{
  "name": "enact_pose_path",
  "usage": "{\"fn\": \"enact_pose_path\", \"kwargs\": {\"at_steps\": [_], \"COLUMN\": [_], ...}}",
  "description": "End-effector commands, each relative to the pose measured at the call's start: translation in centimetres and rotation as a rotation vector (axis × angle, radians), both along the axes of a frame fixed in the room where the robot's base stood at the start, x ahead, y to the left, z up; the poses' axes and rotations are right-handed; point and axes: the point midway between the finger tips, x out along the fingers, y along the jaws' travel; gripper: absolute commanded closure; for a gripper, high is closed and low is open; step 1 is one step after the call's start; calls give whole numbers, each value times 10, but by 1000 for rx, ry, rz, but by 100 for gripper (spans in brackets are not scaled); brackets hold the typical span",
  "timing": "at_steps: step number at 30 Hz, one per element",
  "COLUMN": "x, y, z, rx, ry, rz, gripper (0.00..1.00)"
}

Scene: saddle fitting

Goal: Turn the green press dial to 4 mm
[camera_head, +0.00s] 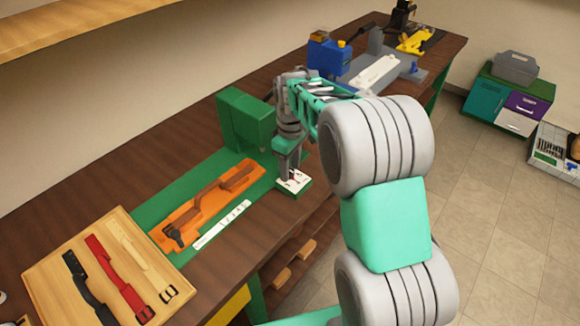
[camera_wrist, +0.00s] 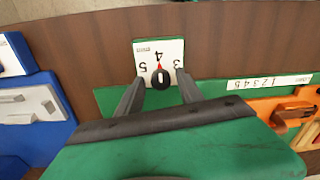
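The press dial is a small black round knob (camera_wrist: 160,79) with a red pointer, on a white number plate (camera_wrist: 173,48) set on a green base. In the wrist view the pointer is at the 4, between the 5 and the 3. The white plate (camera_head: 295,181) also shows in the head view, at the bench's front edge beside the green press (camera_head: 245,121). My gripper (camera_wrist: 160,74) is open, one finger on each side of the knob, with narrow gaps showing. In the head view my gripper (camera_head: 291,164) is above the plate and hides most of the knob.
Left of the dial lie an orange strap holder (camera_head: 205,207) and a white numbered strip (camera_head: 222,225). A wooden board (camera_head: 55,245) with straps is farther left. A blue device (camera_head: 328,56) and a grey fixture (camera_head: 375,75) stand behind to the right.

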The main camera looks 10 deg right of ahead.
Motion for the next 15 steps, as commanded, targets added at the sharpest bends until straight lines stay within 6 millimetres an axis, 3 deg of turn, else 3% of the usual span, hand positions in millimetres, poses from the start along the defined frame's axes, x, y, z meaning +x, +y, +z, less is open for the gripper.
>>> {"fn": "enact_pose_path", "kwargs": {"at_steps": [9,15], "x": [0,2], "y": [0,-1], "z": [2,34], "rx": [0,0], "ry": [0,-4], "rz": [0,0], "gripper": [51,51]}}
